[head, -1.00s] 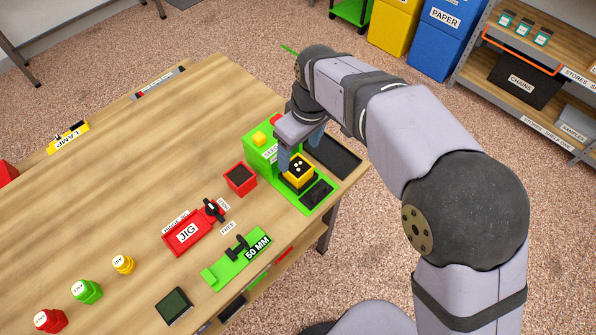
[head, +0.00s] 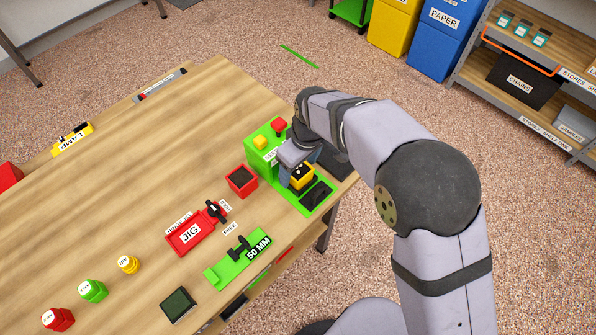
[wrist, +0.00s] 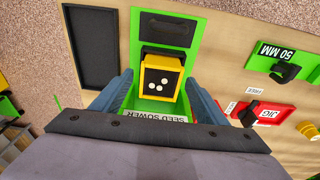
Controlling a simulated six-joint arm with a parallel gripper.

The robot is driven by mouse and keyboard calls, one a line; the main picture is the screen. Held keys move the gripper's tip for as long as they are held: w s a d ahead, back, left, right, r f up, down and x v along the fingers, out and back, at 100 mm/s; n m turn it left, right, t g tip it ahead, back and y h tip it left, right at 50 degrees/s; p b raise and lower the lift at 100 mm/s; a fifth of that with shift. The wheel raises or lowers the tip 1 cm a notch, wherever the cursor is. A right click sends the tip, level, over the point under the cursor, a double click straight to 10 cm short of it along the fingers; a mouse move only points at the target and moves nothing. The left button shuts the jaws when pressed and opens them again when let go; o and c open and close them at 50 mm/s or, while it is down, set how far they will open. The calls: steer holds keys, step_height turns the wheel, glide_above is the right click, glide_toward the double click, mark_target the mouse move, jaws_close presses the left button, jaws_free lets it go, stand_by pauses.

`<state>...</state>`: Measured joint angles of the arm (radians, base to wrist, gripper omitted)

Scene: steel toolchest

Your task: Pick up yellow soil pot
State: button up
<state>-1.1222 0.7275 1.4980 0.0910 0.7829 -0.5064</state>
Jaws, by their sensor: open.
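The yellow soil pot (head: 303,180) stands on the green seed sower (head: 258,161). In the wrist view the pot (wrist: 148,75) shows dark soil with a few white seeds on top. My gripper (head: 301,164) is over the seed sower at the pot. In the wrist view its two blue-grey fingers (wrist: 157,92) are open, one on each side of the pot with gaps between. The pot's lower part is partly hidden in the head view.
A red soil pot (head: 242,181) stands left of the sower. A dark tray (wrist: 91,47) lies beside it. The red jig (head: 190,234) and the green 50 MM fixture (head: 235,258) are nearer the front. The table's left half is mostly clear.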

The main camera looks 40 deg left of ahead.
mark_target(299, 170)
steer(key=c, duration=1.3)
steer(key=shift+r, duration=0.1)
steer(key=shift+c, duration=0.2)
step_height(299, 170, up, 18)
steer(key=b, duration=0.1)
